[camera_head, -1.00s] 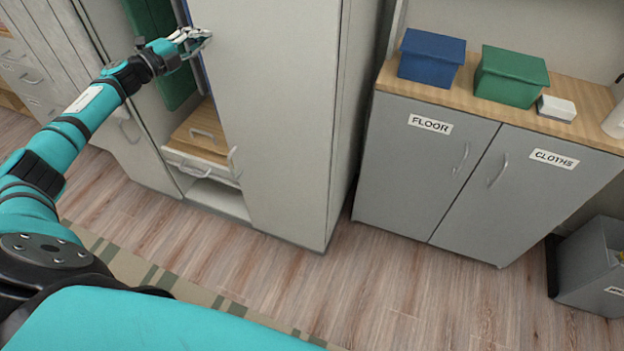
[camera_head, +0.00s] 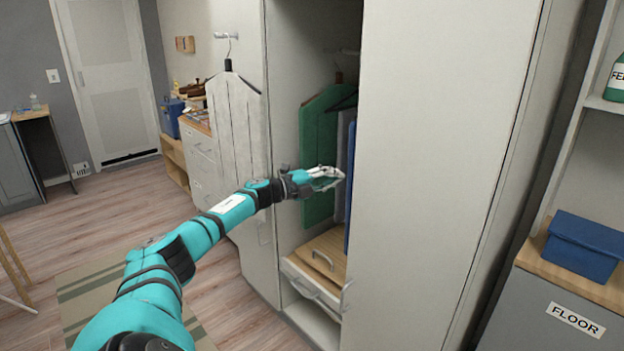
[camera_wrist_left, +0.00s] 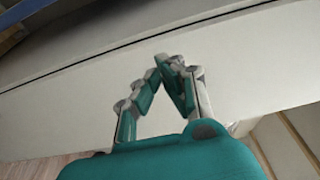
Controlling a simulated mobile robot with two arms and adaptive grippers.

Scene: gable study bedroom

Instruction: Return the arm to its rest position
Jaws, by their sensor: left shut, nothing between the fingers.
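My left arm, teal and black, reaches out from the bottom left in the head view. Its gripper (camera_head: 336,174) is shut and empty, in front of the wardrobe opening by the left edge of a pale door (camera_head: 440,150). In the left wrist view the gripper's fingertips (camera_wrist_left: 168,62) meet in front of a pale panel with a dark seam. I cannot tell whether the gripper touches anything. My right gripper is not in view.
Green (camera_head: 316,130) and blue (camera_head: 349,190) garments hang inside the wardrobe above a wooden-topped drawer (camera_head: 322,252). A pale garment (camera_head: 236,125) hangs outside on the left. A grey cabinet with a blue box (camera_head: 585,245) stands right. Floor is open at left.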

